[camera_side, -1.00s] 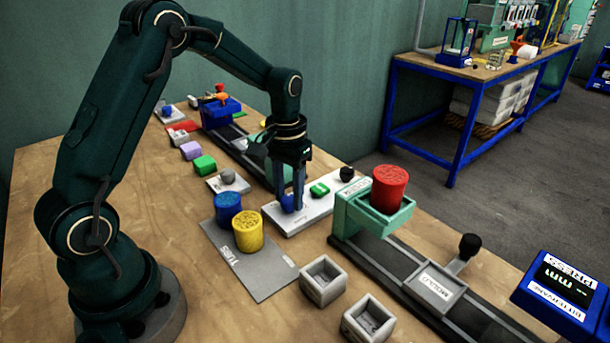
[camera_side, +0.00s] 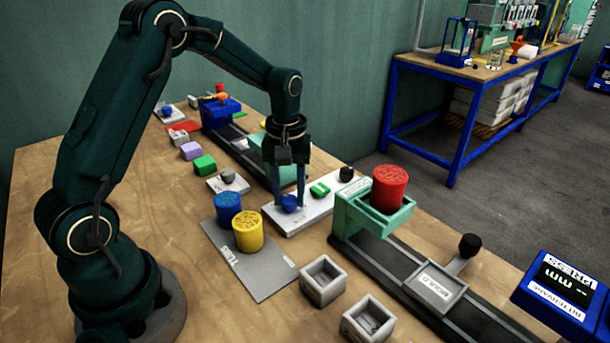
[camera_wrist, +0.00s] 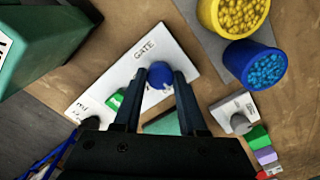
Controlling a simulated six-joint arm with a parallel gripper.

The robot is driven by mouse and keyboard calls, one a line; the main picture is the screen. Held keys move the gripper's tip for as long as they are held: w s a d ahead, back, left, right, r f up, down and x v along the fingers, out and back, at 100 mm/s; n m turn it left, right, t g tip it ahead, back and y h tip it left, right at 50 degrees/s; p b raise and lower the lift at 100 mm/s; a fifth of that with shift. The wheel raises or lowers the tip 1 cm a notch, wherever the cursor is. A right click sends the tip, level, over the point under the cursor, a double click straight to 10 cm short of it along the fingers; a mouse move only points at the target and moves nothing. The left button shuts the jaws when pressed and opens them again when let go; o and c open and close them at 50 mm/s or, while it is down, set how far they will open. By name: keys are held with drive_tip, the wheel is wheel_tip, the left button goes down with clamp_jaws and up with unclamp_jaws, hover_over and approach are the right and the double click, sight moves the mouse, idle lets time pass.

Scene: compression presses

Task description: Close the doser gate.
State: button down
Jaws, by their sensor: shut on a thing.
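A white control panel (camera_side: 322,207) lies on the table in front of my arm. Its printed label GATE shows in the wrist view (camera_wrist: 145,49). A blue knob (camera_side: 287,203) stands near one end of the panel and also shows in the wrist view (camera_wrist: 160,72). My gripper (camera_side: 290,208) points down over the panel, with one finger on each side of the knob, shut on it. The fingers hide part of the knob's sides, so its exact setting cannot be read. A green button (camera_side: 319,190) and a black knob (camera_side: 346,173) sit farther along the panel.
A green stand with a red canister (camera_side: 389,188) rises right of the panel, above a dark rail. Blue (camera_side: 228,209) and yellow (camera_side: 247,231) canisters stand on a grey mat close on the left. Two grey open boxes (camera_side: 323,280) are in front.

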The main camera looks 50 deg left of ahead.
sight(289, 199)
idle(0.3)
drive_tip(key=shift+c, duration=2.3)
unclamp_jaws()
drive_tip(key=shift+r, duration=2.55)
